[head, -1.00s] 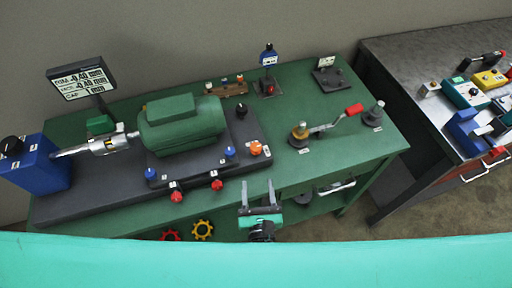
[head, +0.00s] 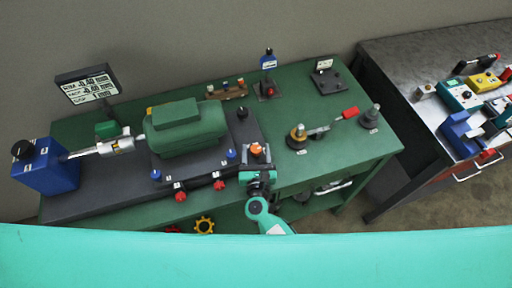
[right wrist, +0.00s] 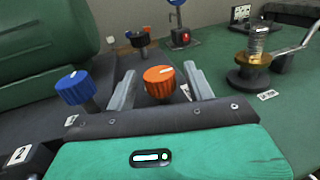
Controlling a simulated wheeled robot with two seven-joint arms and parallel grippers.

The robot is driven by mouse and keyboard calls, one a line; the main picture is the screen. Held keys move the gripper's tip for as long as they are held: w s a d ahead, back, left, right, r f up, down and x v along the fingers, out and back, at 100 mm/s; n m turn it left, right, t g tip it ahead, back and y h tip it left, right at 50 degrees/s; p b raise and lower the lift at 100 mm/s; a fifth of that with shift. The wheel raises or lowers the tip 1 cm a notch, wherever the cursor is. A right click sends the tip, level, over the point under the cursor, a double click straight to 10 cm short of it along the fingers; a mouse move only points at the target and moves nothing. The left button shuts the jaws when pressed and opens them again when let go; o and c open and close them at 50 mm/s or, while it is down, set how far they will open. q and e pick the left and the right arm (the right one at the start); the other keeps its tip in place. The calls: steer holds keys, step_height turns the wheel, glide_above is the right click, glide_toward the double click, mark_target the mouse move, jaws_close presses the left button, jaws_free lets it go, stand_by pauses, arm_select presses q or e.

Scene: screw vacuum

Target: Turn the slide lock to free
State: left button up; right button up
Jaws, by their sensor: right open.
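An orange knob (head: 257,150) with a white mark on its top stands at the right front corner of the dark motor base (head: 205,171). I take it for the slide lock; its label is too small to read. My right gripper (head: 258,160) is at this knob, coming from the table's front. In the right wrist view, the orange knob (right wrist: 159,82) shows between the two grey fingers (right wrist: 160,88). The fingers are apart, one on each side, with a gap visible on the left. I cannot tell whether either finger touches it. My left gripper is not in view.
A blue knob (right wrist: 75,88) stands close left of the fingers. Red knobs (head: 219,185) line the base's front edge. The green motor (head: 185,128) is behind. A brass post with a red-handled crank (head: 298,134) stands to the right, with bare green table between.

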steer(key=shift+w, duration=0.3)
steer(key=shift+c, duration=0.4)
steer(key=c, duration=0.9)
